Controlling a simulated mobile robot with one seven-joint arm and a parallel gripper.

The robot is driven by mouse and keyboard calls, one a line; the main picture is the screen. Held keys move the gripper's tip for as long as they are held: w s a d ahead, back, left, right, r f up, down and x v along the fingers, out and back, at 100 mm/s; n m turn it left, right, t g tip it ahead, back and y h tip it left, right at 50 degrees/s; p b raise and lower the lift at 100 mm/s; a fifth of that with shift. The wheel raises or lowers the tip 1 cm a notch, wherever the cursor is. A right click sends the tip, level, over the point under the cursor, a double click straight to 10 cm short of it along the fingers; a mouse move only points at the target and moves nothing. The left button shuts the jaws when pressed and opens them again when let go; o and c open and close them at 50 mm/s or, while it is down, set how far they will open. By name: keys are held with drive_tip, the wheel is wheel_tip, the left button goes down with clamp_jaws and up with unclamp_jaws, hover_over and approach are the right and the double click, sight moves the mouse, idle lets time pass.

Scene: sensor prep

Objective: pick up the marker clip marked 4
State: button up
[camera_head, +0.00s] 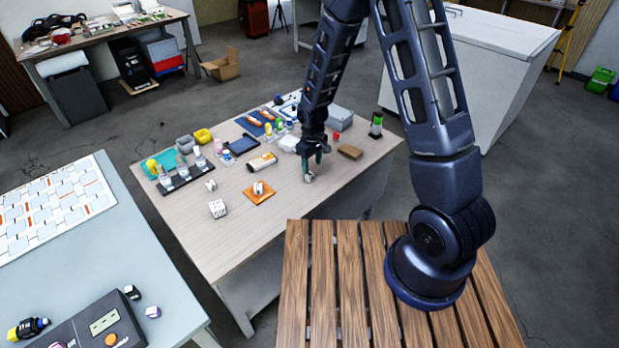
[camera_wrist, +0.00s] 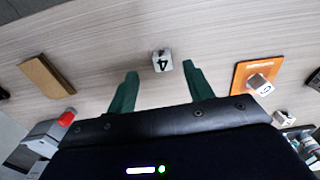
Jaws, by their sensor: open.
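The marker clip marked 4 (camera_wrist: 162,61) is a small pale block with a dark 4 on it. In the wrist view it lies on the wooden table just beyond and between my fingertips, apart from both. My gripper (camera_wrist: 160,73) has two green fingers spread wide with nothing between them. In the head view my gripper (camera_head: 316,157) points down over the right part of the table, right above the small clip (camera_head: 308,178).
An orange pad (camera_head: 259,193) with a marked clip (camera_wrist: 260,84) on it lies to the clip's left in the head view. A brown block (camera_head: 350,152) lies to its right. A white cube (camera_head: 217,208) stands nearer the front edge. The tabletop around the clip is clear.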

sight(310, 174)
drive_tip(key=shift+w+a+f, duration=0.1)
drive_tip(key=shift+a+f, duration=0.05)
drive_tip(key=shift+f, duration=0.75)
drive_tip(key=shift+w+a+f, duration=0.1)
drive_tip(key=shift+a+f, duration=0.05)
drive_tip(key=shift+f, duration=0.7)
drive_tip(key=shift+w+a+f, duration=0.1)
drive_tip(key=shift+a+f, duration=0.05)
drive_tip(key=shift+f, duration=0.75)
drive_tip(key=c, duration=1.1)
